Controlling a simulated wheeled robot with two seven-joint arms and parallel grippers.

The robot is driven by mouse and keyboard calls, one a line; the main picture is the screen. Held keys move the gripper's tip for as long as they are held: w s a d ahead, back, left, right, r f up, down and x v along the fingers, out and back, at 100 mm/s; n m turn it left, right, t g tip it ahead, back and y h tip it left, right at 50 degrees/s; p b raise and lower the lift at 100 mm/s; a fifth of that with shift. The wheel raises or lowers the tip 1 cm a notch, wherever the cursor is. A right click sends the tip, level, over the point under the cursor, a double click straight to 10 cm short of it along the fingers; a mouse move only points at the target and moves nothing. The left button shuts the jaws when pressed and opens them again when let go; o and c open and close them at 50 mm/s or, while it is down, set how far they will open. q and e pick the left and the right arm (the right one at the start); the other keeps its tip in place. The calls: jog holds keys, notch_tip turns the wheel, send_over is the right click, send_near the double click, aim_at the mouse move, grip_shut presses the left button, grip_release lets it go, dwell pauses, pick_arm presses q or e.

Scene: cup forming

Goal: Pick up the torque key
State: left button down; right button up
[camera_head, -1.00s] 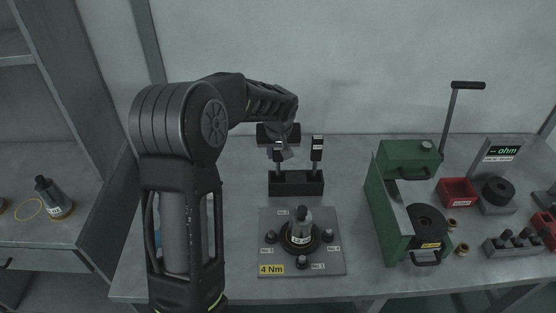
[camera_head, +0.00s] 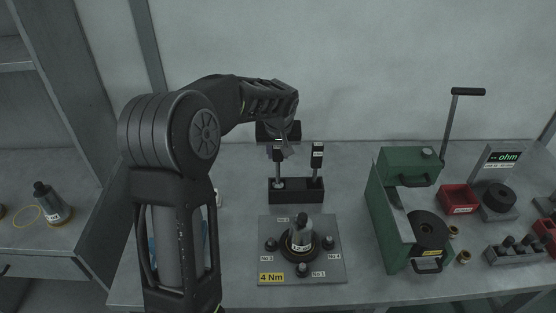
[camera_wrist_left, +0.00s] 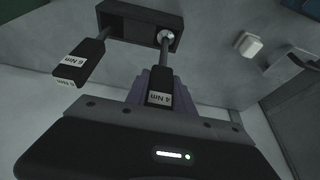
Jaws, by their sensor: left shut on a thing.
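Two dark torque keys stand at a black holder block (camera_head: 297,196) on the bench. My left gripper (camera_head: 283,150) is over the left torque key (camera_head: 278,168) and shut on its upper handle. In the left wrist view the held key (camera_wrist_left: 159,88) carries a label reading 4 Nm, and its shaft runs down to the holder (camera_wrist_left: 128,23). I cannot tell whether its tip is fully seated or slightly raised. The other torque key (camera_head: 317,160) stands free on the right; it also shows in the left wrist view (camera_wrist_left: 80,64). My right gripper is out of view.
In front of the holder lies a grey plate (camera_head: 331,275) marked 4 Nm, bearing a dark cup-like part (camera_head: 302,238) and several knobs. A green lever press (camera_head: 396,215) stands to the right, with red bins (camera_head: 459,199) beyond. Bench space left of the holder is clear.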

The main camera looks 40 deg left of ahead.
pick_arm(q)
notch_tip(320, 180, up, 7)
jog(key=shift+r+b, duration=0.1)
jog(key=shift+b, duration=0.3)
dwell(0.9)
jog(key=c, duration=1.6)
grip_release()
jog(key=shift+c, duration=0.2)
grip_shut()
